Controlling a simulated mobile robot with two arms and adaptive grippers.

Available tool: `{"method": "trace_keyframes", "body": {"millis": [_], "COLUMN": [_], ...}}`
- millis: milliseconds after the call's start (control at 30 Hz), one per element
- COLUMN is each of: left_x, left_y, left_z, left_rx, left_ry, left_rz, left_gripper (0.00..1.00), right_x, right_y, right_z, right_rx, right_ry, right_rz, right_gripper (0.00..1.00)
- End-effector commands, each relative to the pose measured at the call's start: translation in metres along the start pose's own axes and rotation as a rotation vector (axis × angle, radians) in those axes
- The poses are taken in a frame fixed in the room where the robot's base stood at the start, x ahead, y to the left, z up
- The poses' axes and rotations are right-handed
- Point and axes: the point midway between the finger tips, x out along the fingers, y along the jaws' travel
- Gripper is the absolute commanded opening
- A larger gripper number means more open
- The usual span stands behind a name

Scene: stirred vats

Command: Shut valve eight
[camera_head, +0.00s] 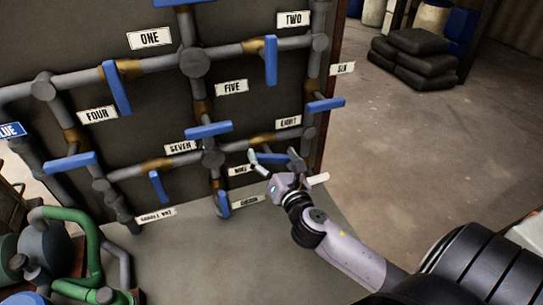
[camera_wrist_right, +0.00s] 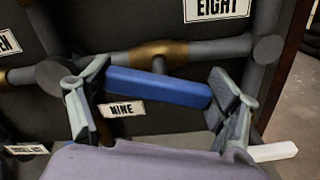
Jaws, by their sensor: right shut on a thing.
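Valve eight's brown body sits on a pipe (camera_head: 235,146) below the EIGHT label (camera_head: 288,122); this label also shows at the top of the wrist view (camera_wrist_right: 217,8). Its blue handle (camera_wrist_right: 157,87) lies roughly sideways in the wrist view, slanting down to the right against the pipe. My right gripper (camera_head: 275,158) is at this handle, one finger at each end, shut on it; its fingers also show in the wrist view (camera_wrist_right: 162,95). In the head view the gripper hides most of the handle. My left gripper is not in view.
Other blue handles are close by: one by the SEVEN label (camera_head: 180,147), one by the SIX label (camera_head: 325,104), and one low down (camera_head: 223,203). The NINE label (camera_wrist_right: 124,109) is just below the gripped handle. Floor (camera_head: 430,160) is clear right of the panel.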

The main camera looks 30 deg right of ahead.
Motion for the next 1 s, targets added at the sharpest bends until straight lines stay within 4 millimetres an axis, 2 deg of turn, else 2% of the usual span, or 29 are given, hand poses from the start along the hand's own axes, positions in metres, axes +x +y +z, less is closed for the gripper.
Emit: {"method": "trace_keyframes", "body": {"millis": [1000], "left_x": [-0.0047], "left_y": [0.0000], "left_z": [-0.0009], "left_rx": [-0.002], "left_ry": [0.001], "left_rz": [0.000], "left_gripper": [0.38], "right_x": [0.0001], "right_y": [-0.0046], "right_z": [-0.0011], "right_rx": [0.950], "right_ry": [-0.002], "right_rz": [-0.001], "right_gripper": [0.55]}}
